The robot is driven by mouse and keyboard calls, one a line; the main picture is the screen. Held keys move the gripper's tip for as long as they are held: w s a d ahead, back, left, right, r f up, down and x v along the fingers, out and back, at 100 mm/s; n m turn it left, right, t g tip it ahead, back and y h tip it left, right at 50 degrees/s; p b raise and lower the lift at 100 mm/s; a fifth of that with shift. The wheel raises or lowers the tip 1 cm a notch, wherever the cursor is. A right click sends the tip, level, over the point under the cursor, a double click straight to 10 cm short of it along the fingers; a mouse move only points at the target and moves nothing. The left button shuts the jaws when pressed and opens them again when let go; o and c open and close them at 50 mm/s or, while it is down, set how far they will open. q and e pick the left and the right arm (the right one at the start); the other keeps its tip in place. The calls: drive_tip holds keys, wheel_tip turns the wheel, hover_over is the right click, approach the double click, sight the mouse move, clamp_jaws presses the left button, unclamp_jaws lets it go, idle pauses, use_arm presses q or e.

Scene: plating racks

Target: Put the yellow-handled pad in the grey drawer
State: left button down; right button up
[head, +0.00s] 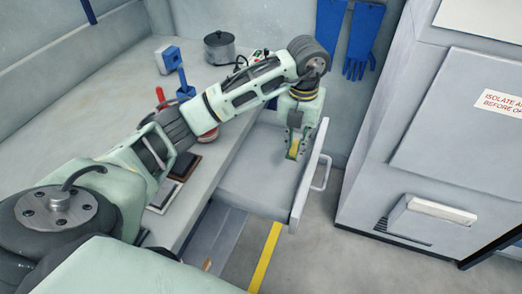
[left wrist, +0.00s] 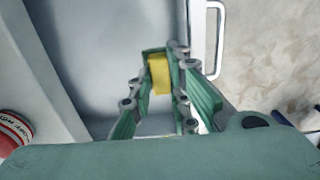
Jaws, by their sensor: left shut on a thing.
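My left gripper (head: 295,146) is shut on the yellow-handled pad (head: 293,148), and only its yellow handle clearly shows between the fingers. In the left wrist view the yellow handle (left wrist: 160,74) sits between the green fingers of my gripper (left wrist: 163,68). The grey drawer (head: 256,192) is pulled open from the bench, and its floor looks bare. The gripper points down over the drawer, near its front panel. I cannot tell whether the pad touches the drawer floor. My right gripper is not in view.
The drawer's handle (head: 323,171) faces the aisle. On the bench (head: 110,100) are a grey pot (head: 219,48), a blue-and-white item (head: 168,60) and dark pads (head: 184,166). A grey cabinet (head: 430,150) stands at the right. Blue gloves (head: 363,40) hang on the wall.

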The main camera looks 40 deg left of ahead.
use_arm(q)
drive_tip(key=a+f, duration=0.1)
drive_tip(key=a, duration=0.2)
drive_tip(key=a+f, duration=0.2)
drive_tip(key=a, duration=0.1)
drive_tip(key=s+a+f+p, duration=0.1)
drive_tip(key=a+f, duration=0.1)
drive_tip(key=shift+s+a+f, duration=0.1)
drive_tip(key=shift+a, duration=0.3)
wheel_tip(320, 180, down, 4)
drive_tip(key=shift+r+p, duration=0.15)
drive_tip(key=shift+p, duration=0.25)
drive_tip(key=shift+f, duration=0.25)
drive_tip(key=c, duration=1.7)
unclamp_jaws()
drive_tip(key=shift+o, duration=0.2)
drive_tip(key=shift+r, duration=0.1)
